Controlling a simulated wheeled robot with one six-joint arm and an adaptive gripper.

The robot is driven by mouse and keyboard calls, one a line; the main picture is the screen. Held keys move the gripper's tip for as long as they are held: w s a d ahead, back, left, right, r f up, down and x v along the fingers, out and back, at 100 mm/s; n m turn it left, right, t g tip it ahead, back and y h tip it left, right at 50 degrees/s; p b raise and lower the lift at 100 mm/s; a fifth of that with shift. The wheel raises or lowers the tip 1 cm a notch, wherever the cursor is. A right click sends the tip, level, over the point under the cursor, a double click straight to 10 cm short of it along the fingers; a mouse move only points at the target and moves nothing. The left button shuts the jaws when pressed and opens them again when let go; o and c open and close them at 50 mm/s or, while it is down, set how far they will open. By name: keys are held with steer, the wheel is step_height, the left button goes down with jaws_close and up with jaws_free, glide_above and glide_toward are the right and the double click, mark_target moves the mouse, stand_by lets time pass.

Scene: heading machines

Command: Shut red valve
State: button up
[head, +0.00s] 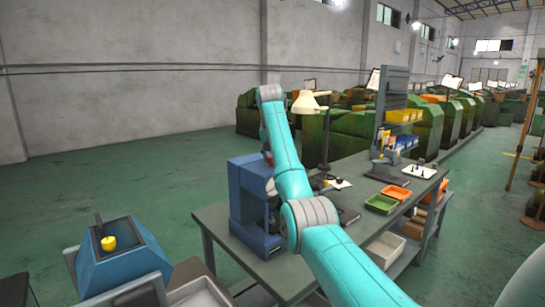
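I cannot make out a red valve for certain. A small red patch (266,157) shows at the top of the blue machine (248,205), partly hidden behind my arm. The blue machine stands on the near left end of the grey workbench (285,270). My teal arm rises from the lower right, passes in front of the machine and bench, and its far end is up above the bench. My gripper does not show.
A blue box-shaped machine with a yellow knob (108,243) stands at the lower left. Green floor (120,180) is clear at left.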

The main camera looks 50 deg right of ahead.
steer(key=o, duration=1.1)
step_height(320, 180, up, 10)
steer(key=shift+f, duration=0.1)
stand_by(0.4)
